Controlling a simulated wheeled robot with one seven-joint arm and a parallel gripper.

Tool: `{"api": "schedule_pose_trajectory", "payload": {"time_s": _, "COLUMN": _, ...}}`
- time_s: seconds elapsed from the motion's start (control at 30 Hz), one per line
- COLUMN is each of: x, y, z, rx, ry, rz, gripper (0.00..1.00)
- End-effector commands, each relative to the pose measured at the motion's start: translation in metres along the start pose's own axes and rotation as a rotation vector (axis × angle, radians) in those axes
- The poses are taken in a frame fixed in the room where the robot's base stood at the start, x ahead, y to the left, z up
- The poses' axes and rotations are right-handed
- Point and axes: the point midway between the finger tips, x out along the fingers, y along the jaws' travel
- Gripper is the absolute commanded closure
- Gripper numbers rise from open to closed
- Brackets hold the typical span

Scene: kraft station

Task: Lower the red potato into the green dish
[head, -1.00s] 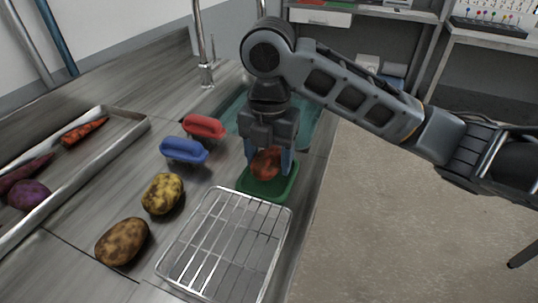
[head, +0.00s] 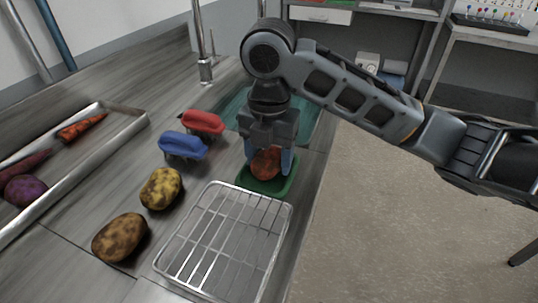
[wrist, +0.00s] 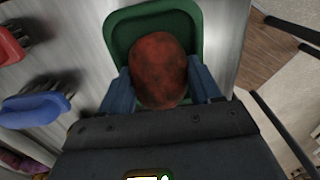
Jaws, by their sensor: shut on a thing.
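The red potato (head: 266,163) is between the blue-grey fingers of my gripper (head: 268,160), which is shut on it. The potato also fills the middle of the wrist view (wrist: 158,70), with a finger on each side. The green dish (head: 273,187) lies on the counter right below the potato, and its rim shows around the potato in the wrist view (wrist: 115,35). The potato is over or inside the dish; I cannot tell whether it touches the dish floor, as the potato hides it.
A wire rack (head: 225,240) stands just in front of the dish. A blue brush (head: 183,145), a red brush (head: 203,122), a yellow potato (head: 161,188) and a brown potato (head: 120,237) lie to the left. A metal tray (head: 75,178) holds vegetables.

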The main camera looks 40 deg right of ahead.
Motion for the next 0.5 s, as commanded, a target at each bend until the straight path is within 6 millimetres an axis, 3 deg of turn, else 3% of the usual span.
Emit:
{"api": "schedule_pose_trajectory", "payload": {"time_s": 0.23, "x": 0.0004, "y": 0.0000, "z": 0.0000, "rx": 0.000, "ry": 0.000, "rz": 0.000, "gripper": 0.71}}
{"api": "schedule_pose_trajectory", "payload": {"time_s": 0.27, "x": 0.0004, "y": 0.0000, "z": 0.0000, "rx": 0.000, "ry": 0.000, "rz": 0.000, "gripper": 0.34}}
{"api": "schedule_pose_trajectory", "payload": {"time_s": 0.5, "x": 0.0004, "y": 0.0000, "z": 0.0000, "rx": 0.000, "ry": 0.000, "rz": 0.000, "gripper": 0.11}}
